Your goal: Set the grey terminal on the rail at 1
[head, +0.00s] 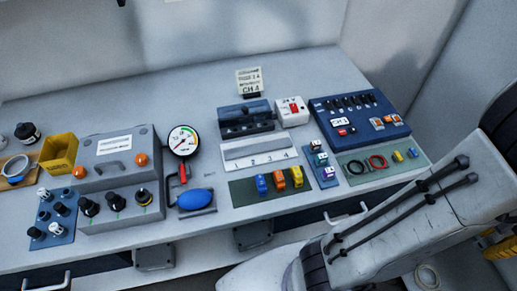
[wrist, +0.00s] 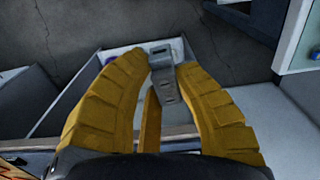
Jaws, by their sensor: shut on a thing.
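The grey terminal (wrist: 166,85) is between the yellow fingers of my gripper (wrist: 158,65) in the wrist view. The fingers are shut on it, and its upper end sticks out past the fingertips. In the head view only a yellow piece of my gripper (head: 500,247) shows at the right edge, low and away from the rail; the terminal is hidden there. The rail (head: 247,144) lies at the middle of the bench, with a white strip numbered 1 to 4 (head: 258,156) along its front. Position 1 is at the left end, and no terminal shows there.
A green mat (head: 240,200) with blue, orange and yellow terminals lies in front of the rail. A gauge (head: 183,141) and blue bulb (head: 196,198) stand left. A white box (head: 291,111) and blue CH 1 panel (head: 350,105) stand right. My arm covers the lower right.

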